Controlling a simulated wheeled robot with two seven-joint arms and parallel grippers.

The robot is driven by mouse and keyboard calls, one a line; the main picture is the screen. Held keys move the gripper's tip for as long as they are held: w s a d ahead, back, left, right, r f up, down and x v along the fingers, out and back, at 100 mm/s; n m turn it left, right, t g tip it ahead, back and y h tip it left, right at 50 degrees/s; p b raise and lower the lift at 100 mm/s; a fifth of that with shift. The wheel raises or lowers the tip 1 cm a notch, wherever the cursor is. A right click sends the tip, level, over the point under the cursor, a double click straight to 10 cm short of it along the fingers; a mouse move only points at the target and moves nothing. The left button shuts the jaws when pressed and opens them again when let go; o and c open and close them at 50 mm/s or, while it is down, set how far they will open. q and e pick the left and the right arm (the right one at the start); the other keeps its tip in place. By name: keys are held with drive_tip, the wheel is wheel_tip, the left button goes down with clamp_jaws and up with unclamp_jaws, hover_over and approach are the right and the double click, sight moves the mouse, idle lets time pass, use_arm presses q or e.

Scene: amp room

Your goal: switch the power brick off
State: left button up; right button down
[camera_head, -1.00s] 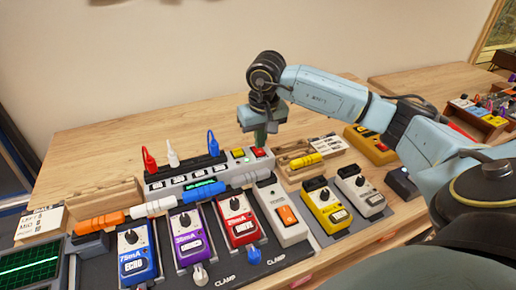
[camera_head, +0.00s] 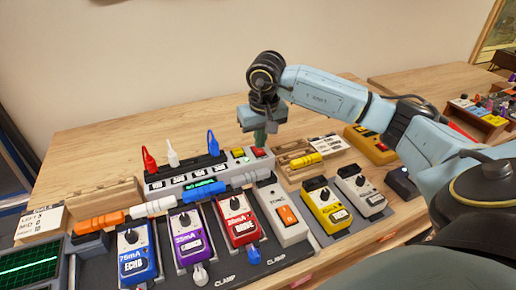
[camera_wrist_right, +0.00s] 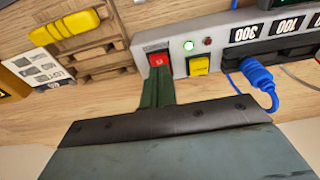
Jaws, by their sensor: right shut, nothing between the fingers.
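The power brick (camera_head: 165,184) is a long grey strip at the back of the board, with several white-numbered black labels along it. It also shows in the right wrist view (camera_wrist_right: 222,48). At its right end is a red switch (camera_wrist_right: 159,58), beside a yellow button (camera_wrist_right: 198,66). A small green light (camera_wrist_right: 188,45) glows above the yellow button, with a dim reddish one to its right. My right gripper (camera_head: 260,138) is shut and empty, pointing down at the red switch. In the wrist view its fingertips (camera_wrist_right: 158,78) are at the switch's edge; I cannot tell whether they touch.
Red, white and blue plugs (camera_head: 212,144) stand in the brick. Several pedals (camera_head: 238,222) sit in front on the dark board. A wooden rack with a yellow piece (camera_head: 306,160) is close right of my gripper. The table behind is clear.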

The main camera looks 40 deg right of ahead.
sight(260, 152)
drive_tip(key=shift+f+b, duration=0.55)
drive_tip(key=shift+f, duration=0.25)
idle(0.4)
drive_tip(key=shift+r+p, duration=2.55)
drive_tip(key=shift+r, duration=0.95)
